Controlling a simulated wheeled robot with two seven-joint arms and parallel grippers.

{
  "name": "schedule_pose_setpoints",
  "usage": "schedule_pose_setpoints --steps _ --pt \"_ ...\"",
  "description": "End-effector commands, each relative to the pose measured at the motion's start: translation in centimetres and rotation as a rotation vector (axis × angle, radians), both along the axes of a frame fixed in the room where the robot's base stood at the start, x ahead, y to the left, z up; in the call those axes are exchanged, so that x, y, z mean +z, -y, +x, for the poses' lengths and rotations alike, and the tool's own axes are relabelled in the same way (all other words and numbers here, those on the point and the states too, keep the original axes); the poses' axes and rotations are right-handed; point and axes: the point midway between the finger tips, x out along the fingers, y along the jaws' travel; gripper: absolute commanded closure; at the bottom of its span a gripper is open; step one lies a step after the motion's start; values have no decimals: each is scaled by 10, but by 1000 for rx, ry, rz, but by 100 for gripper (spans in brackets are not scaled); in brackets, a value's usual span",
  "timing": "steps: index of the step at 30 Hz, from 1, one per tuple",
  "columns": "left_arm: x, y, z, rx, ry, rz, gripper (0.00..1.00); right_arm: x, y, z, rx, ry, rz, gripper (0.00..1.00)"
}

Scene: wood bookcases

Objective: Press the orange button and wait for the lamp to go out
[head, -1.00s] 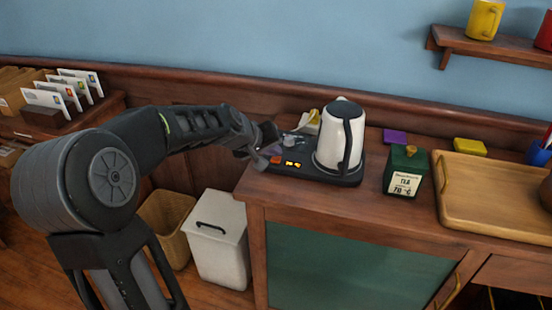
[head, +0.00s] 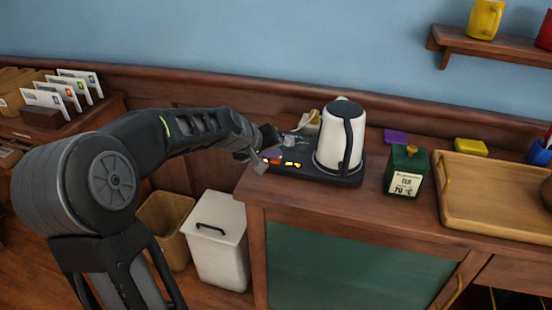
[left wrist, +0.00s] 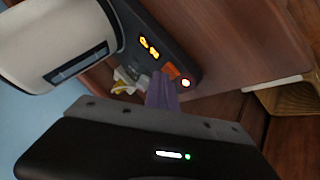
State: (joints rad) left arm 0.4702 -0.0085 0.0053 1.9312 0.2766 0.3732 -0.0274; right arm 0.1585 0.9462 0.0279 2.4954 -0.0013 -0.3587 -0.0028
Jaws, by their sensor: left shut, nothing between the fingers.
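The kettle base (head: 335,179) carries a white kettle (head: 328,142) with a black handle. On its control end is the orange button (head: 275,155), partly hidden by my left gripper in the head view. In the left wrist view the orange button (left wrist: 171,71) shows just beyond the fingertips. A small round lamp (left wrist: 186,83) beside it glows bright with a red rim. My left gripper (head: 256,165) is shut and empty, its tips (left wrist: 161,76) right at the button. I cannot tell whether they touch it. My right gripper is not in view.
An amber display (head: 292,164) is lit on the base. A green tea tin (head: 407,172), a yellow block (head: 470,147) and a wooden tray (head: 490,219) stand to the right. A white bin (head: 218,255) and a basket (head: 160,215) are on the floor below left.

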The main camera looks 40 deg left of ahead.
Motion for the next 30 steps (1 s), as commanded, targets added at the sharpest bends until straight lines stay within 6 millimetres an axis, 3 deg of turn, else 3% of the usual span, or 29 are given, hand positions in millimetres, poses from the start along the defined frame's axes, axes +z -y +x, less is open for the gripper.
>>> schedule_pose_setpoints --steps 12,25,30 --pt "16 0 0 -1 -1 -1 100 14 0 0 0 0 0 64" --pt "18 0 0 -1 -1 -1 100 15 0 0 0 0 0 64" --pt "30 0 0 -1 -1 0 100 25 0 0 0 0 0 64"
